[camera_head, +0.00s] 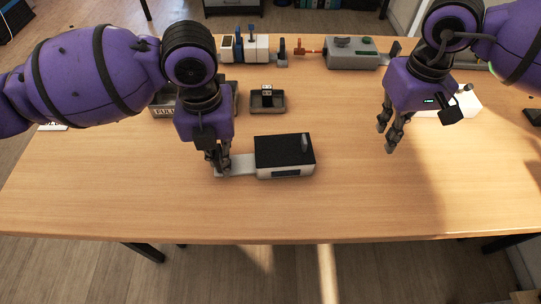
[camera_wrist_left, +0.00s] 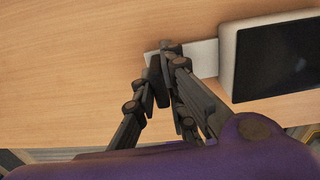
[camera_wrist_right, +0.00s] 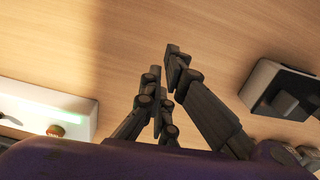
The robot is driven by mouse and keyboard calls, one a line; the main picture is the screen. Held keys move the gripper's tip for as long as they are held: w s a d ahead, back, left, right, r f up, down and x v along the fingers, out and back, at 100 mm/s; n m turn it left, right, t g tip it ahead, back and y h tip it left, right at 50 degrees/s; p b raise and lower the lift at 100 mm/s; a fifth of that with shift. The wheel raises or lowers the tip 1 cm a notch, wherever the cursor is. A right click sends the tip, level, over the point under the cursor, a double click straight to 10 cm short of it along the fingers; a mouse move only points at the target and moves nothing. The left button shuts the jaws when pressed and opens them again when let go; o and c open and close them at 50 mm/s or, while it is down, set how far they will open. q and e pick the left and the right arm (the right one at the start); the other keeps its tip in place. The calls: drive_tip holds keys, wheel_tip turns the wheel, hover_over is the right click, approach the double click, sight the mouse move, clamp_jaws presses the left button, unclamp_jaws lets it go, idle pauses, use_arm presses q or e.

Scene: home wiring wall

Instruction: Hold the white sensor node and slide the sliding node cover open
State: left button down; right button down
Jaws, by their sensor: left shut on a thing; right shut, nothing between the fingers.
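The white sensor node (camera_head: 286,172) lies on the table, a white box with a black top that appears to be its cover (camera_head: 275,149). A small grey upright knob (camera_head: 304,142) stands near the right end of the top. A flat pale tab (camera_head: 242,163) sticks out from the box's left side. My left gripper (camera_head: 222,170) is shut on this tab, also seen in the left wrist view (camera_wrist_left: 205,57). My right gripper (camera_head: 386,139) is shut and empty above the table, right of and apart from the node. The node's edge shows in the right wrist view (camera_wrist_right: 259,82).
A small dark tray (camera_head: 267,107) and a larger tray marked FULL (camera_head: 163,112) sit behind the node. A grey box (camera_head: 352,54) and several blue and white parts (camera_head: 245,49) stand at the back. A white device (camera_wrist_right: 45,110) lies near my right gripper. The front table is clear.

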drive_tip(key=shift+d, duration=0.35)
drive_tip(key=shift+w+d, duration=0.2)
drive_tip(key=shift+d, duration=1.85)
drive_tip(key=shift+w+d, duration=0.15)
drive_tip(key=shift+d, duration=1.85)
drive_tip(key=c, duration=2.5)
unclamp_jaws()
drive_tip(key=o, duration=0.5)
wheel_tip(320, 180, up, 12)
